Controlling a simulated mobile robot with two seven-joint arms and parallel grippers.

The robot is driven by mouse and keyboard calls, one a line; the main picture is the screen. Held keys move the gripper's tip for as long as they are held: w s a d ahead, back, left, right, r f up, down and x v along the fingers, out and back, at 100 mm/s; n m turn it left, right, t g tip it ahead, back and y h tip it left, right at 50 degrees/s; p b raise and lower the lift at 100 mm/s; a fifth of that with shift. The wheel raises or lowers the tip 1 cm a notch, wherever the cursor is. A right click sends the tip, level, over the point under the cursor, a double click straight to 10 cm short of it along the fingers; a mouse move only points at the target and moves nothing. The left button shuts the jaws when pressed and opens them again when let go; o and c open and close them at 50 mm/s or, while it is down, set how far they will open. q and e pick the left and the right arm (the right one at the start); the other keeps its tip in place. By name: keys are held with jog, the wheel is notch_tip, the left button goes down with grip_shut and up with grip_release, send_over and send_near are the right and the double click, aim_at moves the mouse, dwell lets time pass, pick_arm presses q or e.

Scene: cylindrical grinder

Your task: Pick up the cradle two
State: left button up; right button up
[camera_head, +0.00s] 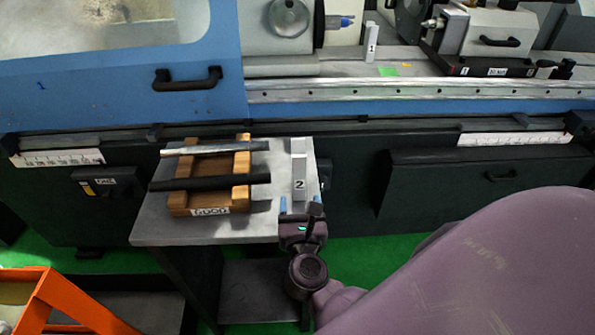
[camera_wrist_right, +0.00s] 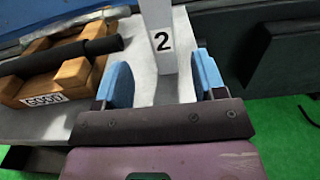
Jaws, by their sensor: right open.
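The cradle two is a pale grey block marked "2" (camera_head: 299,165), standing on the right side of a small grey table (camera_head: 150,225). In the right wrist view the cradle two (camera_wrist_right: 160,38) stands just ahead, between the lines of the blue fingertips. My right gripper (camera_head: 298,203) is open at the table's front right edge, with its blue fingers pointing toward the cradle. Whether the fingers overlap the cradle's sides is hard to tell. My left gripper is not in view.
A wooden holder (camera_head: 209,211) with a dark bar (camera_head: 210,182) and a silver bar (camera_head: 214,147) sits left of the cradle. A cradle marked "1" (camera_head: 370,42) stands on the machine bed behind. The dark machine front (camera_head: 350,165) borders the table. An orange frame (camera_head: 50,295) is at lower left.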

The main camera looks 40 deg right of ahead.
aim_at(300, 182)
jog(key=x, duration=0.4)
jog(key=shift+a+r+p, duration=0.1)
jog(key=shift+a+p, duration=0.05)
jog(key=shift+p, duration=0.15)
jog(key=shift+x, duration=0.75)
jog(key=p+x, duration=0.1)
jog(key=x, duration=0.3)
jog(key=shift+d, duration=0.2)
jog(key=shift+w+d, duration=0.15)
jog(key=shift+w, duration=0.1)
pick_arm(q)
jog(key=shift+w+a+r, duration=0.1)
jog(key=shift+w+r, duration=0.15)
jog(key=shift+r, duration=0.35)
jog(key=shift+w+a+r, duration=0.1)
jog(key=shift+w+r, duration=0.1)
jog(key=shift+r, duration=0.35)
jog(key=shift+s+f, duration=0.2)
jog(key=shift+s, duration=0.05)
pick_arm(e)
grip_shut()
